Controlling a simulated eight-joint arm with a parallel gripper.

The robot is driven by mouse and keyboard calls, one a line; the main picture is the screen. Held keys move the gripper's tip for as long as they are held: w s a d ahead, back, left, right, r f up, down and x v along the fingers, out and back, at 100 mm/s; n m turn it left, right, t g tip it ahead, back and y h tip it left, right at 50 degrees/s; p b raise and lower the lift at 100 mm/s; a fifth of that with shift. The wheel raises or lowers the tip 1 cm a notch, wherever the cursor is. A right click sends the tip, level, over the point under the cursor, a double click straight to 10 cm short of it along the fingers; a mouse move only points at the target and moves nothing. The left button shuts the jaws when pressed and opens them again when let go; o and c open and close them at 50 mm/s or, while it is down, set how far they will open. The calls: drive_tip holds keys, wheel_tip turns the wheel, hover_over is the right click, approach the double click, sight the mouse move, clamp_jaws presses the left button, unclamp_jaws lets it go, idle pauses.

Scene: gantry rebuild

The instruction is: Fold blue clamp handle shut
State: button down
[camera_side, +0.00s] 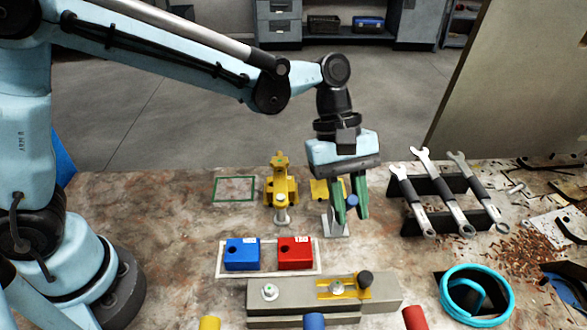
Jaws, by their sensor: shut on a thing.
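My gripper (350,214) points down over the middle of the bench, its two green fingers on either side of the blue clamp handle (352,201). It is shut on this handle, and only the rounded blue end shows between the fingers. The clamp's yellow part (320,190) shows just left of the fingers. Its grey base (336,228) stands on the bench below. The fingers hide much of the clamp, so the handle's angle is unclear.
A yellow fixture (281,185) stands left of the clamp. Wrenches (440,190) sit on a rack at right. A teal ring (477,294) lies front right.

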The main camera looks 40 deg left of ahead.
drive_tip(key=w+a+g+h, duration=0.1)
drive_tip(key=w+a+r+g+h, duration=0.1)
drive_tip(key=shift+g+h, duration=0.3)
drive_tip(key=shift+w+a+r+n+g+h, duration=0.2)
drive_tip(key=shift+w+a+g+h, duration=0.35)
drive_tip(key=shift+h, duration=0.2)
drive_tip(key=shift+w+a+r+n+g+h, duration=0.1)
drive_tip(key=shift+w+a+n+g+h, duration=0.1)
drive_tip(key=shift+w+a+g+h, duration=0.4)
drive_tip(key=shift+s+d+h, duration=0.1)
drive_tip(key=shift+d+h, duration=0.1)
drive_tip(key=shift+h, duration=0.05)
drive_tip(key=c, duration=1)
unclamp_jaws()
drive_tip(key=shift+f, duration=0.1)
